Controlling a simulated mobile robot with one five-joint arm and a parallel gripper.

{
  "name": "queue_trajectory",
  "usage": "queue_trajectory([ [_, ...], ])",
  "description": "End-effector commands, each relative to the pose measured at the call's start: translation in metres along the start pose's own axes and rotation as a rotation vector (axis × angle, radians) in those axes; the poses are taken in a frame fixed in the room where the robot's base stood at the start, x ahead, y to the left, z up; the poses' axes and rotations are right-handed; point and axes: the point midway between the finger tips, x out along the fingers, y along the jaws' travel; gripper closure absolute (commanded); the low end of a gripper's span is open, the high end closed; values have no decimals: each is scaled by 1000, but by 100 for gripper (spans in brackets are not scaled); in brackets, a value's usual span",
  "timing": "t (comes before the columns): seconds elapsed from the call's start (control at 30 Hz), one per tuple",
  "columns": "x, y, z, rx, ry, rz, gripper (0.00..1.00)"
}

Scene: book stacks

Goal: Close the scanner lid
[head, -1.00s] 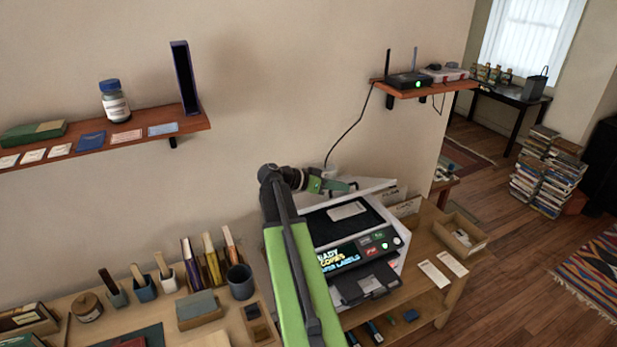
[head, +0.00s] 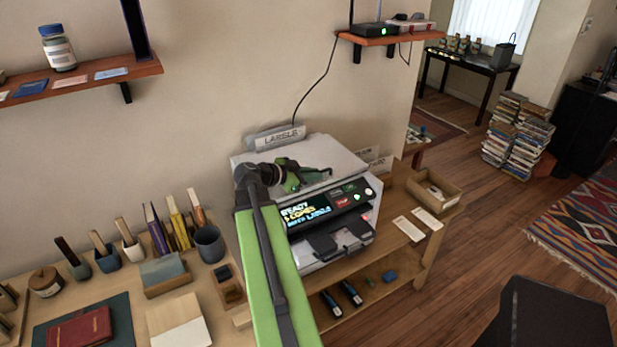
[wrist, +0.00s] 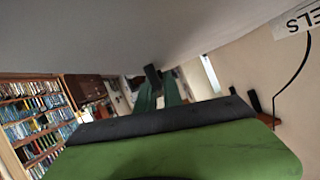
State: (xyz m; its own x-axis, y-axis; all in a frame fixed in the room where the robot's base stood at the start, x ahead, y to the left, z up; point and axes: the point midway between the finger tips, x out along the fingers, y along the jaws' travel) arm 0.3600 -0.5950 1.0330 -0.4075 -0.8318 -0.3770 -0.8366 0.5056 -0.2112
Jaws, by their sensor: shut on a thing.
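The scanner (head: 330,242) stands on a wooden bench, its lit display and buttons facing front. Its pale lid (head: 318,150) lies down over the top, and the glass is hidden. Whether a thin gap remains at its front edge is too small to tell. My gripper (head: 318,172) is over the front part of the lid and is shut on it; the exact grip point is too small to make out. In the wrist view my gripper (wrist: 158,88) shows narrow green fingers beside a broad pale surface.
A LABELS sign (head: 277,138) stands behind the scanner. Pen cups and a grey cup (head: 209,244) are left of it. A small wooden box (head: 433,190) and white cards are at right. A router shelf (head: 385,38) hangs above.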

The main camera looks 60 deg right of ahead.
Motion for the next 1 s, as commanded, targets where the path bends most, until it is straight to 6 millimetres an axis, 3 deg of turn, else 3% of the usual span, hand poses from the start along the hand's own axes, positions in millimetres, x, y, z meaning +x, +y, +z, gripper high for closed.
queue_trajectory([
  [0.3, 1, 0, -2, 1, 5, 0, 100],
  [0.33, 1, 0, -2, 0, 5, 0, 88],
  [0.5, 1, 0, -1, 0, 3, 0, 67],
  [0.83, -2, 0, 0, 0, 0, 0, 67],
  [1.0, -26, -1, -3, -2, 0, -3, 67],
])
